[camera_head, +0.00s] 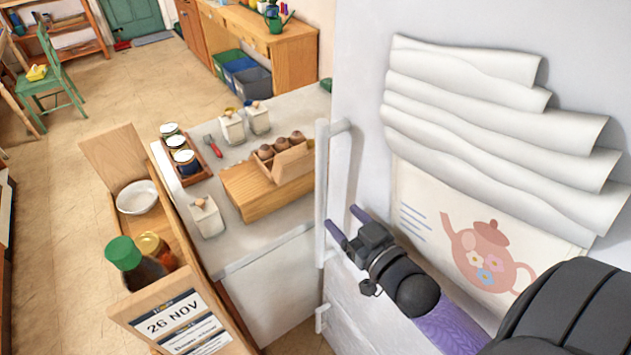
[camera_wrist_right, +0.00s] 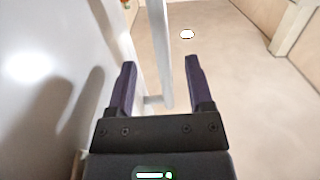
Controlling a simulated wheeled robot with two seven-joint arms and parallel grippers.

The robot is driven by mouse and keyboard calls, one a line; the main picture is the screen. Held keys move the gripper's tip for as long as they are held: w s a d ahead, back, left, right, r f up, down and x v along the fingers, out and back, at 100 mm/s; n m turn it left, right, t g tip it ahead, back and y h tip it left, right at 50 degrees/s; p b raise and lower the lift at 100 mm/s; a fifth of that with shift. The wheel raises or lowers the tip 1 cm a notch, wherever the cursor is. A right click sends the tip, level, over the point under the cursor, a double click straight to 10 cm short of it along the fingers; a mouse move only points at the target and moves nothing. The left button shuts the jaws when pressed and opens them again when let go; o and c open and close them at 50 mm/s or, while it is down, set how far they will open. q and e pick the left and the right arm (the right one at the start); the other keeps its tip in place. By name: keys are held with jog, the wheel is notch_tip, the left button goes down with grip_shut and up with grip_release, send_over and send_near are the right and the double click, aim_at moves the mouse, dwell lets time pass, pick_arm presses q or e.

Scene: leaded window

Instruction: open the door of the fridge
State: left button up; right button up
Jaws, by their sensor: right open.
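The white fridge (camera_head: 365,60) stands at the right, its door shut as far as I can see. Its door has a white vertical bar handle (camera_head: 321,180) on brackets. My right gripper (camera_head: 340,214) is open and empty at the lower part of this handle, in front of the door. In the right wrist view the handle (camera_wrist_right: 158,45) runs between the two fingers (camera_wrist_right: 160,63) of the gripper, with a gap on each side. I cannot tell how deep the bar sits between them. My left gripper is out of view.
Papers and a teapot picture (camera_head: 487,255) hang on the fridge front. Left of the fridge is a counter (camera_head: 290,110) with an egg box (camera_head: 287,160) and jars. A wooden shelf unit (camera_head: 110,160) with bottles stands nearer. Open floor (camera_head: 60,220) lies further left.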

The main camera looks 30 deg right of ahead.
aim_at(324, 195)
jog(key=w, duration=1)
jog(key=shift+a+r+t, duration=0.25)
jog(key=shift+a+t, duration=0.05)
grip_shut()
dwell(0.9)
